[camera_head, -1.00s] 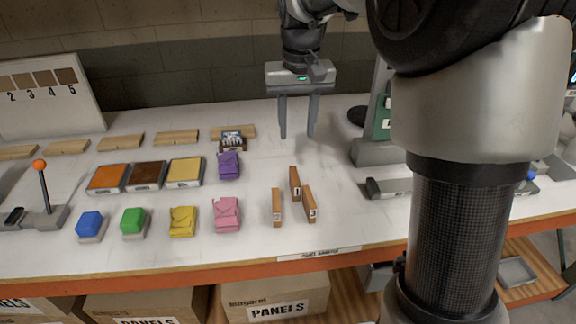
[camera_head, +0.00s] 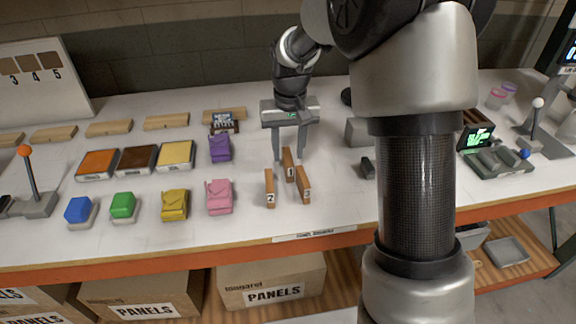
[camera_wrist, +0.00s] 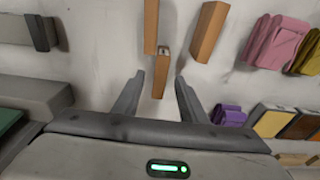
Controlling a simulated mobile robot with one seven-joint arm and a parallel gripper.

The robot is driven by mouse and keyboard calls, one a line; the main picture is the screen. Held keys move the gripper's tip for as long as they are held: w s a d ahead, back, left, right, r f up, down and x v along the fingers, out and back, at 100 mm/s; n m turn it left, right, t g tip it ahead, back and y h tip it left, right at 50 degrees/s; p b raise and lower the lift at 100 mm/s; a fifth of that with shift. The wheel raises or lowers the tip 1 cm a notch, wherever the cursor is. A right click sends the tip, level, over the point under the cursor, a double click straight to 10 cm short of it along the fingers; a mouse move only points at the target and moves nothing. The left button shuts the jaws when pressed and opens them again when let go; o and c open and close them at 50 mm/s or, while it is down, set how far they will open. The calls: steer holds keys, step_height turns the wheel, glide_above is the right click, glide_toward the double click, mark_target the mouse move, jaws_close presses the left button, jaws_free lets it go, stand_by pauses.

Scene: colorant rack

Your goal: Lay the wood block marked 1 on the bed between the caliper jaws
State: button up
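In the wrist view block 1 (camera_wrist: 161,76) lies between the open fingertips (camera_wrist: 160,82), with gaps on both sides. A grey piece with a dark jaw (camera_head: 368,168) shows right of the blocks and may be part of the caliper; my arm hides the rest. No bed is clearly visible.
Pink (camera_head: 219,197) and purple (camera_head: 219,148) pouches lie to the left, beside colour panels. A grey device with a green display (camera_head: 480,142) stands to the right. A grey box-like base (camera_head: 358,132) stands behind. Table is bare around the blocks.

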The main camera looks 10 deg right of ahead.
steer(key=shift+f, duration=0.65)
steer(key=shift+c, duration=0.4)
jaws_close()
steer(key=shift+r, duration=0.15)
